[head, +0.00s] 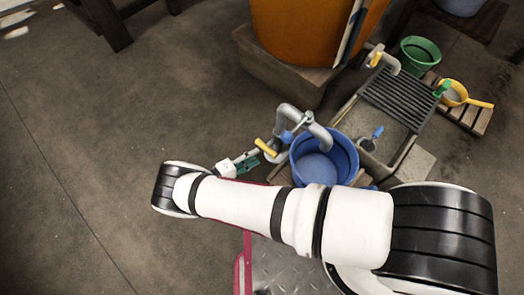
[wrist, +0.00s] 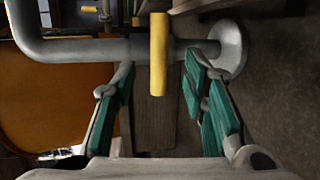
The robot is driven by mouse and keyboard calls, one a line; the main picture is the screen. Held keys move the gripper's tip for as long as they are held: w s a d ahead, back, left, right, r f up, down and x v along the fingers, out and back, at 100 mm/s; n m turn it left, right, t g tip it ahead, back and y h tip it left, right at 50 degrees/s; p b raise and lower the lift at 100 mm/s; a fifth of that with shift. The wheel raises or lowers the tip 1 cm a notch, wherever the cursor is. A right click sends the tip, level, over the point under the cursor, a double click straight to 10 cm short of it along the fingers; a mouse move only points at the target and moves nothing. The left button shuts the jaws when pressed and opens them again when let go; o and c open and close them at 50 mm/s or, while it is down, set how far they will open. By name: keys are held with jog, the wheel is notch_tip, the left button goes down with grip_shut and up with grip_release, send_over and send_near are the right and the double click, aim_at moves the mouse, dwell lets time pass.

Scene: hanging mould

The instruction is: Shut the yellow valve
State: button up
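The yellow valve handle (head: 266,148) sits on a grey pipe (head: 308,124) beside the blue bucket. In the wrist view the yellow handle (wrist: 158,55) stands upright in the picture, across the horizontal grey pipe (wrist: 85,48). My gripper (wrist: 158,75) is open, with one green-padded finger on each side of the handle. Gaps show between the handle and both fingers. In the head view my gripper (head: 246,161) is at the handle, partly hidden by my arm.
A blue bucket (head: 345,157) stands under the pipe's spout, with a blue handle (head: 287,137) close by. A big orange container (head: 300,30) is behind. Another tap with a yellow handle (head: 376,60), a green bucket (head: 420,50) and a yellow pan (head: 454,92) are at the right.

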jog(key=shift+v, duration=2.3)
jog(key=shift+w, duration=0.1)
